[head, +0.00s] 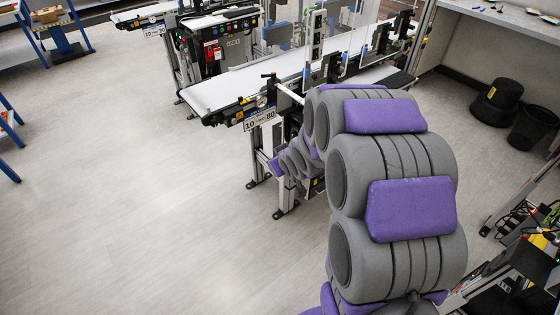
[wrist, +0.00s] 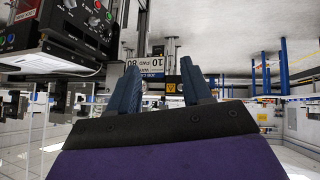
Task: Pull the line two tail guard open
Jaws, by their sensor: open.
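The nearer conveyor's white belt (head: 235,88) ends at the left in a dark end unit (head: 238,112) with a 10/80 sign (head: 260,119) below it. I cannot single out the tail guard or its handle for certain. My arm bends down beside this end and hides part of its right side and legs; my gripper's fingers cannot be made out in the head view. In the wrist view, which looks upside down, my gripper (wrist: 157,88) is open with two dark blue fingers apart and nothing visibly held. The 10/80 sign (wrist: 145,61) and a yellow label (wrist: 170,87) show beyond, between the fingers.
A second conveyor (head: 150,13) stands farther back, with a control cabinet (head: 222,45) between. A dark control box with buttons (wrist: 92,18) is close at upper left in the wrist view. Black bins (head: 497,101) and a workbench are at right. The left floor (head: 110,190) is clear.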

